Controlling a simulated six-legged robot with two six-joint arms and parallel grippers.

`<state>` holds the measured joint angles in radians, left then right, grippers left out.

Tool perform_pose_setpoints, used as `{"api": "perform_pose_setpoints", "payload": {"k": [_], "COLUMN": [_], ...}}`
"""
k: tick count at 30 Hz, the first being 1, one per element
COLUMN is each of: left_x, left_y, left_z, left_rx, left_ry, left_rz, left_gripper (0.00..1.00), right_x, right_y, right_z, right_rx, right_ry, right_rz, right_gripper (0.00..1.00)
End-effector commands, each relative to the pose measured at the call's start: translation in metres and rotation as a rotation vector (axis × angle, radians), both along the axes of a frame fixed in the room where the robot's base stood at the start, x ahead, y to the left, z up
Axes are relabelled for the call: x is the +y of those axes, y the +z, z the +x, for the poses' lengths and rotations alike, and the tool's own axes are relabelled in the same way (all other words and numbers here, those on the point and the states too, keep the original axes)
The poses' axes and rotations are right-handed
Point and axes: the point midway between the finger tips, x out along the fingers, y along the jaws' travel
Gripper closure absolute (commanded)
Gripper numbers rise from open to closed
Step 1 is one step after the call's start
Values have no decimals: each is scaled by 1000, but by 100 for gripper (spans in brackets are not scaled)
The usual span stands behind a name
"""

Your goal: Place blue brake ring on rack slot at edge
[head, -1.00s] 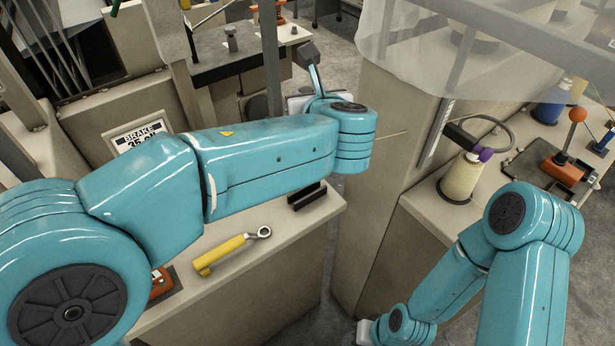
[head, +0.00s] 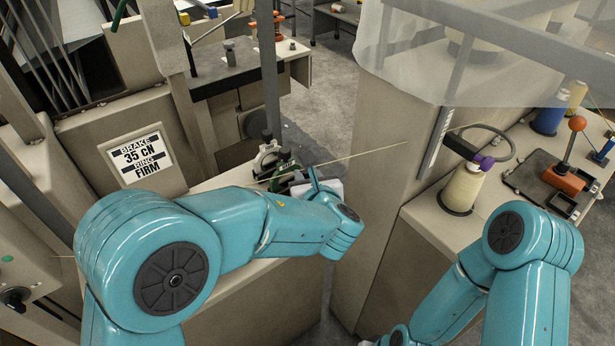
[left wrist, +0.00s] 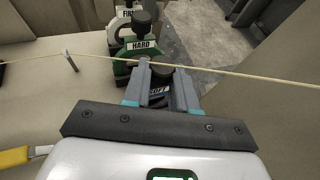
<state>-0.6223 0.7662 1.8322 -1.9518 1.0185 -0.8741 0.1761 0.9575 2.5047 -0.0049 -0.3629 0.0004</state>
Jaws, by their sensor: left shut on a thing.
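My left gripper (left wrist: 162,70) is shut on a dark-knobbed brake ring (left wrist: 158,89) labelled SOFT. The fingers hide most of this ring, so its colour is hard to tell. In the head view, my left gripper (head: 314,180) is partly hidden by its own arm, at the far end of the near bench. Just beyond the held ring stand a green ring (left wrist: 122,70) labelled HARD and a white ring (left wrist: 118,24) labelled FIRM. They also show in the head view, green (head: 284,170) and white (head: 264,158). The rack slots are hidden.
A pale yarn (left wrist: 225,72) runs across close to the fingers, past a small guide pin (left wrist: 69,58). A cream cone (head: 462,188) stands on the right bench. A yellow handle (left wrist: 14,156) lies on the near bench.

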Motion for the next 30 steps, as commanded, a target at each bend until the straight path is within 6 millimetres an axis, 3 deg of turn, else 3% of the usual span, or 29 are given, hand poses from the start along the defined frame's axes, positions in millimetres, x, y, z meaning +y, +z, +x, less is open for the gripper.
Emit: {"api": "perform_pose_setpoints", "payload": {"k": [5,6,8,19,30], "left_x": [0,0,0,-2,-19], "left_y": [-2,-1,-1,2,33], "left_z": [0,0,0,-5,-76], "left_rx": [0,0,0,0,-2], "left_ry": [0,0,0,-3,-5], "left_rz": [0,0,1,1,0], "left_gripper": [100,64,48,48,48], "right_x": [0,0,0,0,0], "right_y": [-2,-1,-1,-1,-9], "right_z": [0,0,0,0,0], "right_rx": [0,0,0,0,0], "right_ry": [0,0,0,0,0], "right_rz": [0,0,0,0,0], "right_gripper": [57,57,57,57,57]}}
